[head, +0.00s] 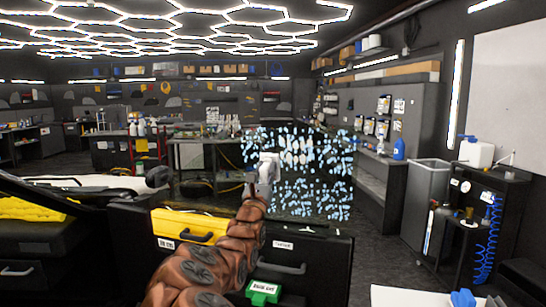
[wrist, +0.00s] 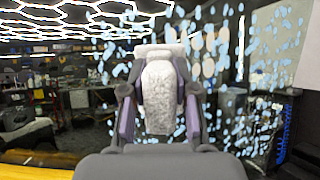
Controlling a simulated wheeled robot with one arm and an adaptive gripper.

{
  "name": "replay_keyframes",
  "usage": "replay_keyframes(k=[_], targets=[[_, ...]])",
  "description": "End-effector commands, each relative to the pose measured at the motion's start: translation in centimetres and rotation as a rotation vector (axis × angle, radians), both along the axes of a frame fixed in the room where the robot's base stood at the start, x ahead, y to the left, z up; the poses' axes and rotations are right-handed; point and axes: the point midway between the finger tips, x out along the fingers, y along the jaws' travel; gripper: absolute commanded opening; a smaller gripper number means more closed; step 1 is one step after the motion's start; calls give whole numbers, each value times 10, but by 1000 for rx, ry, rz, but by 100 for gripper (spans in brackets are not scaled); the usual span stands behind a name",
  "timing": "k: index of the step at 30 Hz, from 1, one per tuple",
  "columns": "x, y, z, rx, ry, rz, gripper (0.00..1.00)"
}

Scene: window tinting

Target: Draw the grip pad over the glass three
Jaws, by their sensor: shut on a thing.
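The spotted glass also fills the background of the wrist view (wrist: 262,125). I cannot tell whether the pad touches the glass. The pad and gripper hide part of the pane's left-middle area.
A dark drawer cabinet with a yellow drawer (head: 188,226) stands in front, with a green box (head: 263,292) low down. A grey bin (head: 425,205) and a cart with a blue coiled hose (head: 488,240) stand at the right. A workbench (head: 195,150) is behind.

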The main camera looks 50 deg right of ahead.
Motion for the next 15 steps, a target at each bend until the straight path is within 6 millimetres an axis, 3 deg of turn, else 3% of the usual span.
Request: replay_keyframes(k=[1,4,15], targets=[[-6,-6,12,-2,-3,-13,0],[-12,-12,21,-2,-3,-27,0],[-7,-26,28,1,1,-33,0]])
